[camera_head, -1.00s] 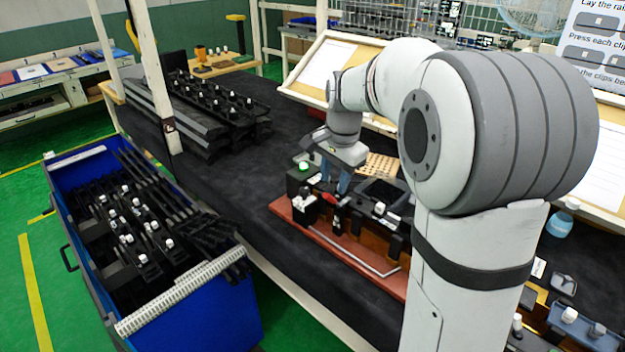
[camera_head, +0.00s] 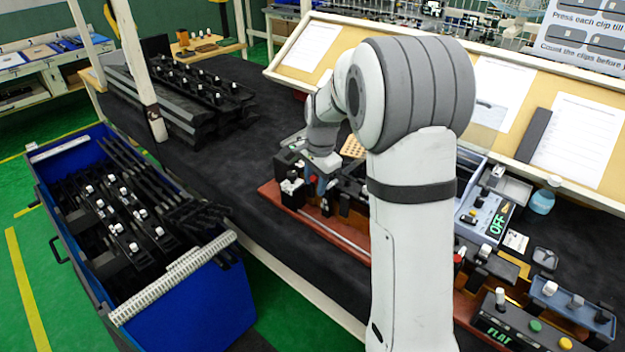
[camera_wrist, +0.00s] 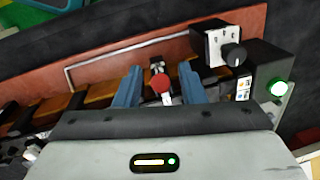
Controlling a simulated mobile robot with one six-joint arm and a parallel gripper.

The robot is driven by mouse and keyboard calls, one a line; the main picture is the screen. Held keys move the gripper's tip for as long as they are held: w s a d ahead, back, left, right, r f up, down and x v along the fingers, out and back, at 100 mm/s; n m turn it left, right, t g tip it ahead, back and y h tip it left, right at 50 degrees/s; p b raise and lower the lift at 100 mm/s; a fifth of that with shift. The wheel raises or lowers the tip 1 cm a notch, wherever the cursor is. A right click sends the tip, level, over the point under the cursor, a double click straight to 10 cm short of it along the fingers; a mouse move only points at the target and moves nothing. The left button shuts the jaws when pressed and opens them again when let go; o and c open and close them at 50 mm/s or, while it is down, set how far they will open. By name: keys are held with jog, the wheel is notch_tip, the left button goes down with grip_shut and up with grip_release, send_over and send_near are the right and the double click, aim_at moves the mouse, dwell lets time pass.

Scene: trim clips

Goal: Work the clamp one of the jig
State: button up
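The jig (camera_head: 271,191) has a red-brown base on the dark bench; its base also shows in the wrist view (camera_wrist: 110,50). A clamp with a round red knob (camera_wrist: 161,84) stands on it; in the head view the knob (camera_head: 313,178) shows small beside my fingers. My gripper (camera_wrist: 160,88) has its two blue fingers apart, one on each side of the red knob, with a visible gap on both sides. In the head view my gripper (camera_head: 317,184) is low over the jig's left part. My arm hides much of the jig's right part there.
A blue bin (camera_head: 205,295) of black parts stands left. A panel reading OFF (camera_head: 485,217) is right.

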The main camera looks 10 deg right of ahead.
jog(key=shift+c, duration=0.3)
grip_shut()
